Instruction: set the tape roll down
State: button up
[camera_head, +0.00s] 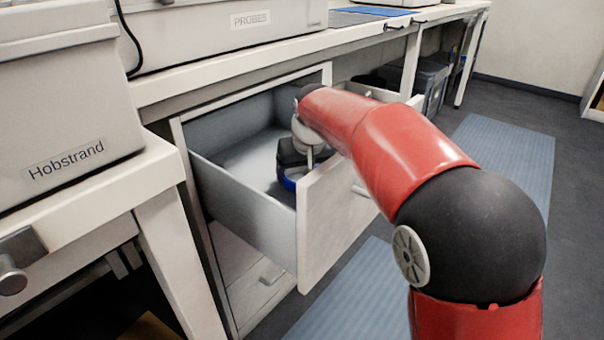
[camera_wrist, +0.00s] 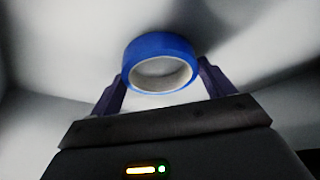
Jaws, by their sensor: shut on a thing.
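A blue tape roll (camera_wrist: 160,48) with a pale inner core is between the two fingers of my gripper (camera_wrist: 160,80) in the wrist view. The fingers are shut on its outer sides. In the head view, my gripper (camera_head: 290,172) reaches down inside an open drawer (camera_head: 243,213), close behind the drawer's front panel. Only a blue edge of the tape roll (camera_head: 287,183) shows there, below the gripper. I cannot tell whether the roll touches the drawer floor.
The drawer front (camera_head: 325,225) stands close beside my wrist. The drawer floor (camera_head: 243,160) to the left looks clear. A white bench (camera_head: 250,80) overhangs the drawer's rear. A Hobstrand unit (camera_head: 65,120) stands on the left counter.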

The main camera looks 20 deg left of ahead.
jog(key=shift+f, duration=0.25)
jog(key=o, duration=0.9)
jog(key=shift+r, duration=0.25)
jog(key=p+v, duration=0.1)
jog(key=v, duration=1.1)
jog(key=shift+p, duration=0.3)
jog(key=shift+f, duration=0.1)
